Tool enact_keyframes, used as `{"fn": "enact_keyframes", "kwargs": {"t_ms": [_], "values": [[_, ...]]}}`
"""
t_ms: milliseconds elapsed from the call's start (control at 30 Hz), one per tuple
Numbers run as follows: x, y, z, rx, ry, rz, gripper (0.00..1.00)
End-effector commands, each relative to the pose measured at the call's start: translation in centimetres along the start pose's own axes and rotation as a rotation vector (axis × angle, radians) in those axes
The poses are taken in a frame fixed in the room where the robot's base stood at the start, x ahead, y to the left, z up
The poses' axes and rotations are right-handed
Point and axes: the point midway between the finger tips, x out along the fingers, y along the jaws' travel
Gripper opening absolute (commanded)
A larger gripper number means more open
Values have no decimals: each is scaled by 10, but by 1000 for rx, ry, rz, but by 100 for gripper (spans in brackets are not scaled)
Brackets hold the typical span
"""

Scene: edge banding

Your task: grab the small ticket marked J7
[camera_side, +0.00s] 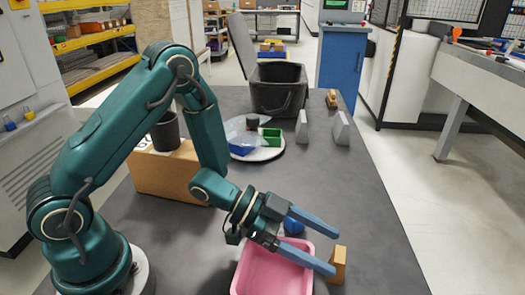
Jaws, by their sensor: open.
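I cannot make out a ticket marked J7; no lettering is legible in this view. Two small pale grey upright pieces, a left one (302,127) and a right one (341,129), stand apart on the far part of the table; I cannot tell if either is a ticket. My gripper (335,251) is open, with its two long blue fingers spread and pointing right, over the pink tray's far right corner. Nothing shows held between them. A tan block (338,262) stands by the nearer fingertip; I cannot tell whether they touch.
The pink tray (270,278) is below my gripper, with a blue object (293,226) beyond it. A round white stand (265,154) holds blue and green bins. The table's right side is mostly clear.

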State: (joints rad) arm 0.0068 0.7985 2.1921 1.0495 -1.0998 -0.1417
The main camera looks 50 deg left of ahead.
Motion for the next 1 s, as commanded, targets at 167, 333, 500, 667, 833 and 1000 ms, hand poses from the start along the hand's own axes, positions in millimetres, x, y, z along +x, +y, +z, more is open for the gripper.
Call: {"fn": "enact_keyframes", "kwargs": {"t_ms": [167, 333, 500, 667, 833, 1000], "values": [[8, 0, 0, 0, -1, 0, 80], [8, 0, 0, -1, -1, -1, 80], [7, 0, 0, -1, 0, -1, 23], [7, 0, 0, -1, 0, -1, 0], [7, 0, 0, 0, 0, -1, 0], [6, 0, -5, 1, 1, -2, 0]]}}
